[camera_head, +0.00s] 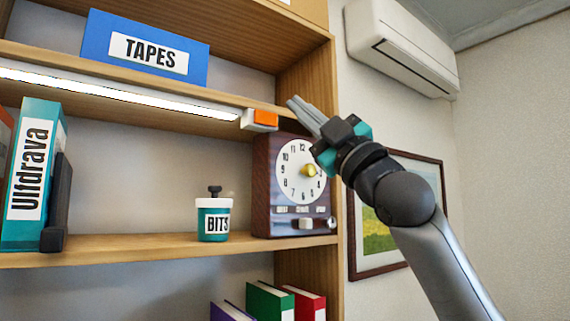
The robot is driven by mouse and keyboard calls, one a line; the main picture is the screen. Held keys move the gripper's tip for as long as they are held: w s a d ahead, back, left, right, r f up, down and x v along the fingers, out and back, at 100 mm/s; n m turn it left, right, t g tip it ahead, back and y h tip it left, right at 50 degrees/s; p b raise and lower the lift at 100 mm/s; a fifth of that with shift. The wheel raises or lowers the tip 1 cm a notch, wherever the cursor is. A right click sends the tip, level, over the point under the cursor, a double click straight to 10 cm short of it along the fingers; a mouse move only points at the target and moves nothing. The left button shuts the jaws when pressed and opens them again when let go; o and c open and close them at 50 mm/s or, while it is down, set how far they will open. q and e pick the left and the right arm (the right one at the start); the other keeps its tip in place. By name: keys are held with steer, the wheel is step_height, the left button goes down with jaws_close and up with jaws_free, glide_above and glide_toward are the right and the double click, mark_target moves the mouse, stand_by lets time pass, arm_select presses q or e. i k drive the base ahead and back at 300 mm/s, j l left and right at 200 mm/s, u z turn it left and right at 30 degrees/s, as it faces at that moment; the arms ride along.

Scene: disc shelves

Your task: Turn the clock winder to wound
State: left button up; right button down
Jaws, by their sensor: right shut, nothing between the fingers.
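The clock (263,190) is a dark wood box with a white dial, standing at the right end of the middle shelf. A gold knob (309,170) sits at the dial's centre. Below the dial are small labels, too small to read surely, and a pale slider-like piece (306,224). I cannot tell which of these is the winder. My right gripper (293,103) is shut and empty, in front of the clock's upper right, pointing up and left; it hides part of the dial. My left gripper is out of view.
A light strip (120,92) with an orange switch (265,118) runs under the upper shelf, close to my right fingertips. A BITS jar (213,220) stands left of the clock. A blue TAPES box (95,45) is above. A framed picture (352,240) hangs right.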

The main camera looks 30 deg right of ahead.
mark_target(330, 222)
steer(key=z, duration=1.35)
